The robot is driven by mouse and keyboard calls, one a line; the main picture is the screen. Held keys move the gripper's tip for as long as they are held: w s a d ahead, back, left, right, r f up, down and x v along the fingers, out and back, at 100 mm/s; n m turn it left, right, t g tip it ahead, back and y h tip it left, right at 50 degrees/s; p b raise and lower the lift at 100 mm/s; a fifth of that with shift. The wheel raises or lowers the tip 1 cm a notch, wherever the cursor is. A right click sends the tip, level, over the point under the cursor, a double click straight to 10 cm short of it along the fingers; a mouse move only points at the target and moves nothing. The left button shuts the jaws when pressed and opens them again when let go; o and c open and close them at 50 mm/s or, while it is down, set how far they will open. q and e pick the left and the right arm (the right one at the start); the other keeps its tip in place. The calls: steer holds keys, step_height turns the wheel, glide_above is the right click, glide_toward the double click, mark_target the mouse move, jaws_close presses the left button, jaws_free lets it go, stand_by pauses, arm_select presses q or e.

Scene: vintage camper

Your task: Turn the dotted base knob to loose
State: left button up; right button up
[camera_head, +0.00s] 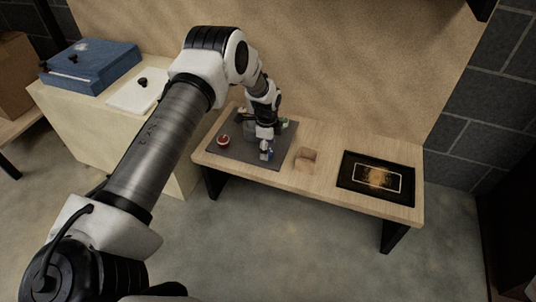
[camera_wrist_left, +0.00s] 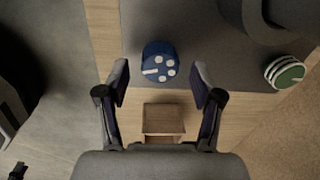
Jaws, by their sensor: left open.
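The dotted knob (camera_wrist_left: 158,62) is blue with white dots and one white bar. It stands on the dark grey mat, near its edge, and shows small in the head view (camera_head: 267,154) just below my left gripper. My left gripper (camera_wrist_left: 160,80) is open and empty. In the wrist view its two fingertips are spread to either side, a little below the knob in the picture. I cannot tell whether they touch it. My right gripper is in neither view.
The mat (camera_head: 226,153) lies on a low wooden bench. A red knob (camera_head: 223,141) and a green striped knob (camera_wrist_left: 284,72) stand on it. The bench also has a square recess (camera_head: 306,159) and a black framed panel (camera_head: 350,178). A blue box (camera_head: 92,65) stands on a cabinet at left.

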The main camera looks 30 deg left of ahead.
arm_select(q)
steer(key=shift+w+f, duration=0.1)
steer(key=shift+f, duration=0.6)
steer(key=c, duration=1.2)
steer(key=shift+o, duration=0.2)
steer(key=shift+r, duration=0.1)
